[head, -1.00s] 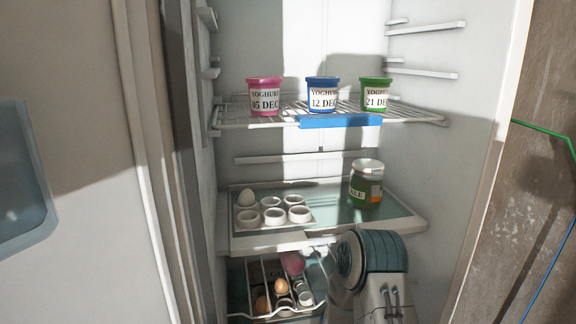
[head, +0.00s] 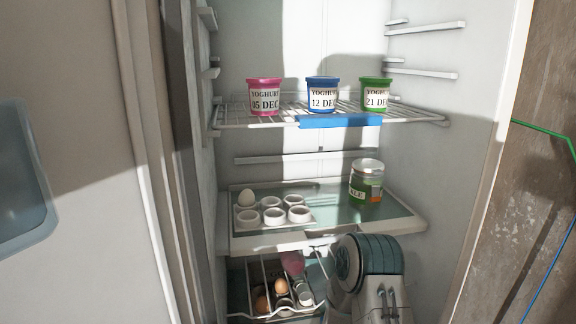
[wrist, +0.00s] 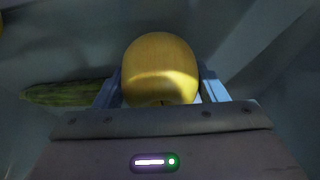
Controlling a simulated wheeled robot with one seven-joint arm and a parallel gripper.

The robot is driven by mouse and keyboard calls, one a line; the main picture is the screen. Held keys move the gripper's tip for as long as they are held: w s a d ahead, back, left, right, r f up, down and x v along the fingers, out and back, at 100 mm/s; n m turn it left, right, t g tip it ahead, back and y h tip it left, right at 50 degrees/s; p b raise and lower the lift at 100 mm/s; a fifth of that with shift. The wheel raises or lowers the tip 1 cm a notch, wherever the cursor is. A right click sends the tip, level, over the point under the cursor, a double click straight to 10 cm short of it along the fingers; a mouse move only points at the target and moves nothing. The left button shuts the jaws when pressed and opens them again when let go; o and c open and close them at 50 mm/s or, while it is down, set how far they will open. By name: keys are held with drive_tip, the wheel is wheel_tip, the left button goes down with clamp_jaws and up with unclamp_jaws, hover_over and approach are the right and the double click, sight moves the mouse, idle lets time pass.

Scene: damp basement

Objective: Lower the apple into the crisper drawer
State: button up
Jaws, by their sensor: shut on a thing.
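The yellow apple (wrist: 160,60) is between the two fingers of my gripper (wrist: 161,88) in the wrist view, and the gripper is shut on it. Pale, shaded walls (wrist: 262,42) surround it, which look like the inside of the crisper drawer. A green cucumber (wrist: 65,94) lies below and to the left of the apple. I cannot tell whether the apple touches the bottom. In the head view my arm reaches down in front of the fridge's lower part and hides the gripper, the apple and most of the drawer.
A wire rack (head: 262,316) with eggs and a pink thing (head: 292,262) is left of my arm. Above is a glass shelf (head: 330,232) with an egg holder (head: 273,216) and a green jar (head: 366,182). Yoghurt pots (head: 322,95) stand on the upper shelf.

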drive_tip(key=shift+f, duration=0.55)
idle(0.4)
drive_tip(key=o, duration=1.1)
drive_tip(key=shift+o, duration=0.2)
